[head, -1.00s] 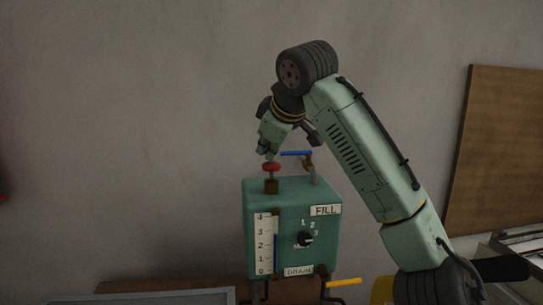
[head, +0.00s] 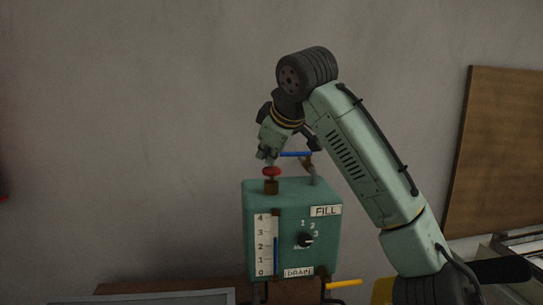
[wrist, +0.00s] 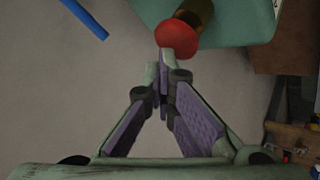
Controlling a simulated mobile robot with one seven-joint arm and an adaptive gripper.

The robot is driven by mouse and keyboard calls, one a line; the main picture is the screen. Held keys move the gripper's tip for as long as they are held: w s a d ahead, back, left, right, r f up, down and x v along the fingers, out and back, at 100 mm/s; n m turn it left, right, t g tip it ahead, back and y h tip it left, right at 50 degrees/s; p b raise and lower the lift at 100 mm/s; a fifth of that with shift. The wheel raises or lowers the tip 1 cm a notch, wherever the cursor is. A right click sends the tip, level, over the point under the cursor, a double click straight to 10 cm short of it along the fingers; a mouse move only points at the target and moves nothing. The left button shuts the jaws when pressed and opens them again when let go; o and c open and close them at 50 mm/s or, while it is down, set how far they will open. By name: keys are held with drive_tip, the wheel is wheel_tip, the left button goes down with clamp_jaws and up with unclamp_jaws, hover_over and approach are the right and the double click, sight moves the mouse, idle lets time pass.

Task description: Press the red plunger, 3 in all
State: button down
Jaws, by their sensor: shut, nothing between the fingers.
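The red plunger (head: 271,171) stands on a brass collar (head: 271,187) on top of the green box (head: 325,262). Its head also shows at the top of the wrist view (wrist: 176,40). My gripper (head: 266,155) is shut and empty, pointing down just above the plunger head. In the wrist view the closed fingertips (wrist: 160,62) meet the edge of the red head; whether they press on it I cannot tell.
A blue lever (head: 296,154) sits behind the plunger, close to my gripper. A black dial (head: 306,240) is on the box front, and a yellow handle (head: 344,283) sticks out at lower right. A brown board (head: 497,150) leans at the right. The left side is open.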

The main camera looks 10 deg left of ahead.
sight(268, 168)
drive_tip(key=shift+r+p, duration=1.95)
drive_tip(key=shift+r, duration=0.1)
drive_tip(key=shift+r, duration=2.5)
wheel_tip(268, 168, up, 4)
drive_tip(key=shift+f, duration=0.1)
